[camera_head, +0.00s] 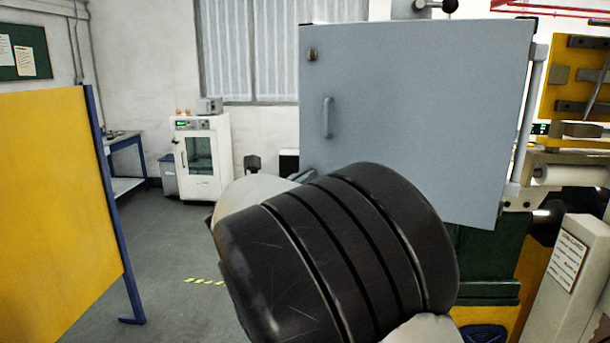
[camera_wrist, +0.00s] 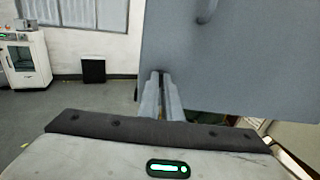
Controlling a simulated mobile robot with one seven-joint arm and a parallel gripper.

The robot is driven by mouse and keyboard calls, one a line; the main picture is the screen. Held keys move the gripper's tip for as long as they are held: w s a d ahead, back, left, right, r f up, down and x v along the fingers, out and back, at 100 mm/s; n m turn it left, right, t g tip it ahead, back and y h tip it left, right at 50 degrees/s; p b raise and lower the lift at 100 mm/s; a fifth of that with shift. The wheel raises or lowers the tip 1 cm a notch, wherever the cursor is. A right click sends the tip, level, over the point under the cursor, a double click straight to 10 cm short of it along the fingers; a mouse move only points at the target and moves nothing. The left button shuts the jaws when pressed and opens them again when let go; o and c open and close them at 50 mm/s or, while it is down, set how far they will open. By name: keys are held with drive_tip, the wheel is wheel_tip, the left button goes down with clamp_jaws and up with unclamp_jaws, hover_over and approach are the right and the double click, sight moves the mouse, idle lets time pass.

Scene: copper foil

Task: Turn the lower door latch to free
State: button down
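A grey cabinet door (camera_head: 420,110) fills the upper right of the head view. A small upper latch (camera_head: 311,54) sits near its upper left corner, with a bar handle (camera_head: 328,118) below it. The door's lower left part is behind my arm in the head view, and I see no lower latch there. In the wrist view my gripper (camera_wrist: 161,76) has its fingers close together, overlapping the door (camera_wrist: 230,60) near its lower left corner. A small dark spot shows at the fingertips; I cannot tell whether it is the lower latch or whether they hold it.
A yellow panel (camera_head: 55,200) with a blue post stands at the left. A white cabinet (camera_head: 201,157) stands by the back wall. A light box with a label (camera_head: 568,262) is at the lower right. The floor (camera_head: 165,240) left of my arm is clear.

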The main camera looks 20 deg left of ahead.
idle(0.3)
drive_tip(key=c, duration=2)
unclamp_jaws()
drive_tip(key=s, duration=0.5)
drive_tip(key=s+a+b, duration=0.1)
drive_tip(key=s, duration=0.5)
drive_tip(key=s+a+b, duration=0.1)
drive_tip(key=s, duration=0.5)
drive_tip(key=shift+s+a, duration=0.1)
drive_tip(key=shift+a, duration=0.15)
